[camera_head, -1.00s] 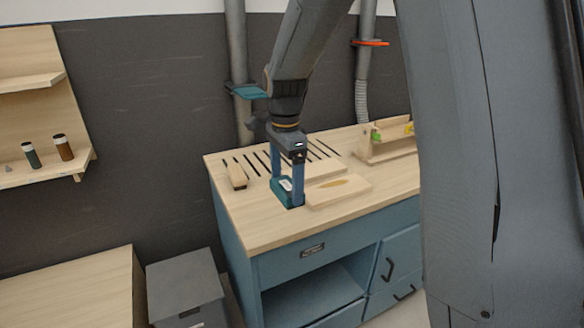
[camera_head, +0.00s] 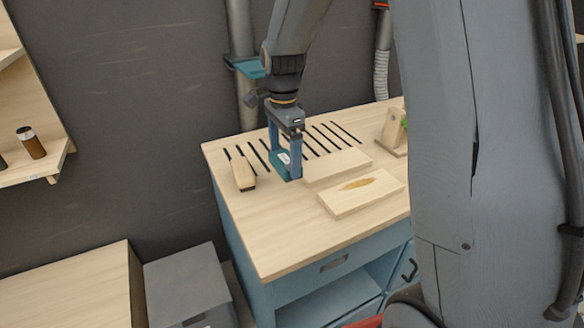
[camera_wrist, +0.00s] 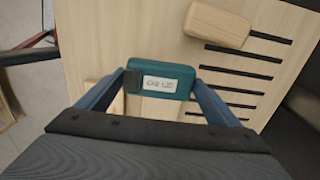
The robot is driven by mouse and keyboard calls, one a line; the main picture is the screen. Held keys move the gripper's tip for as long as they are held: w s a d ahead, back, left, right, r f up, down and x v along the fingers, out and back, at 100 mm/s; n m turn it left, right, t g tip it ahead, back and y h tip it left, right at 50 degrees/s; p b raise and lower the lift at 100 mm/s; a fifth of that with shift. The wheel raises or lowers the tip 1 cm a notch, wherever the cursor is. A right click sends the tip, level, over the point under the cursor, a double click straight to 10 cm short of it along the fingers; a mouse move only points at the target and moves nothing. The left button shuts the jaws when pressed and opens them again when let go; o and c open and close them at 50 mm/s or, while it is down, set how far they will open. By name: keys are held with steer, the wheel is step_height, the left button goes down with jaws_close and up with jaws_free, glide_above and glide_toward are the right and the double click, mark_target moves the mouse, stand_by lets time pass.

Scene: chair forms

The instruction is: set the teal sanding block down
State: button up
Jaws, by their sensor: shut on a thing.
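The teal sanding block (camera_head: 284,160) is between the fingers of my gripper (camera_head: 287,172), over the slotted part of the wooden bench top (camera_head: 262,236). In the wrist view the block (camera_wrist: 178,70) shows a white label with dark writing, and my gripper's (camera_wrist: 162,82) two blue fingers close on its ends. My gripper is shut on it. The block is at or just above the bench top; I cannot tell whether it touches. Its lower part is partly hidden by a finger in the head view.
A wooden-handled brush (camera_head: 242,172) lies left of the block. Two pale boards lie to the right, a plain one (camera_head: 338,163) and one with a brown patch (camera_head: 350,199). A wooden holder (camera_head: 393,132) stands at the back right. The bench's front left is clear.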

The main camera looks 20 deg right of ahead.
steer(key=shift+f+p, duration=0.75)
steer(key=shift+f, duration=2.55)
steer(key=shift+f, duration=0.1)
steer(key=o, duration=0.9)
